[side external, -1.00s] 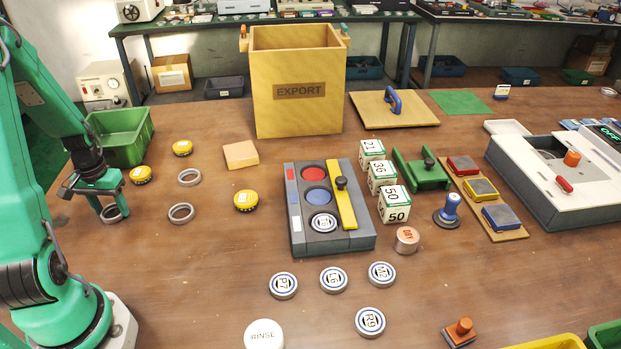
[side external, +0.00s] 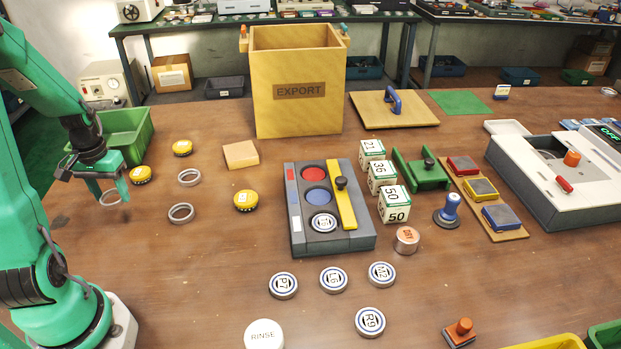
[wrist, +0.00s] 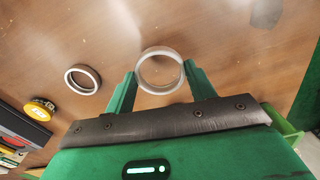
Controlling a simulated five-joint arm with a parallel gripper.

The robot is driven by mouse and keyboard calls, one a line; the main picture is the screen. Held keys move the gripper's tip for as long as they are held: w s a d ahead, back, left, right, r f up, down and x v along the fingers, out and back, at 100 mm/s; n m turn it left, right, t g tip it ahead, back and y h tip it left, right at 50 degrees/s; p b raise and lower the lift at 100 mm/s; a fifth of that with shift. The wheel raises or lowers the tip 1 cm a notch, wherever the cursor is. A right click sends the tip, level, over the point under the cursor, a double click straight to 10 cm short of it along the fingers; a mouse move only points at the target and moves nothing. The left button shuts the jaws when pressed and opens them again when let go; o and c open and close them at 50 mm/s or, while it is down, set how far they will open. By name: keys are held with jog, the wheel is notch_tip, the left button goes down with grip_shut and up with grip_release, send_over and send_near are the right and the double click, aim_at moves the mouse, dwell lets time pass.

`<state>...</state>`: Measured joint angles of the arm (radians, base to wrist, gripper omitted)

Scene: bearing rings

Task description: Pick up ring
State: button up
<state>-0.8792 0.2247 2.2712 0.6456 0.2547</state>
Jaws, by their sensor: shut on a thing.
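A grey metal ring (wrist: 142,72) is between the two green fingers of my gripper (wrist: 161,86) in the wrist view, with a finger against each side. In the side external view my gripper (side external: 112,192) is at the left and the held ring (side external: 110,197) shows between the fingertips, partly hidden by a finger. It appears a little above the table. Two more grey rings lie flat on the table to the right, one farther back (side external: 189,177) and one nearer (side external: 181,213). One loose ring also shows in the wrist view (wrist: 82,80).
A green bin (side external: 125,135) stands just behind my gripper. Yellow round tins (side external: 246,200) lie around the loose rings. A tan block (side external: 240,154) and a grey tray (side external: 300,240) with round slots stand farther right. The table front left is mostly clear.

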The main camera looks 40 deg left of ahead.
jog(key=w+d+r, duration=0.3)
jog(key=d+r, duration=0.2)
jog(key=d, duration=0.3)
jog(key=shift+w+d+r, duration=0.2)
jog(key=shift+w, duration=0.1)
dwell(0.3)
jog(key=w+d+r+n, duration=0.1)
jog(key=w+d, duration=0.3)
jog(key=w, duration=0.5)
jog(key=w+d+r, duration=0.1)
jog(key=w+d, duration=0.3)
jog(key=w, duration=0.5)
jog(key=w+d+r+n, duration=0.1)
jog(key=w+d, duration=0.2)
jog(key=w, duration=0.6)
send_over(240, 157)
notch_tip(240, 157, down, 7)
jog(key=shift+a+r, duration=0.15)
jog(key=shift+f, duration=2)
jog(key=shift+f, duration=0.15)
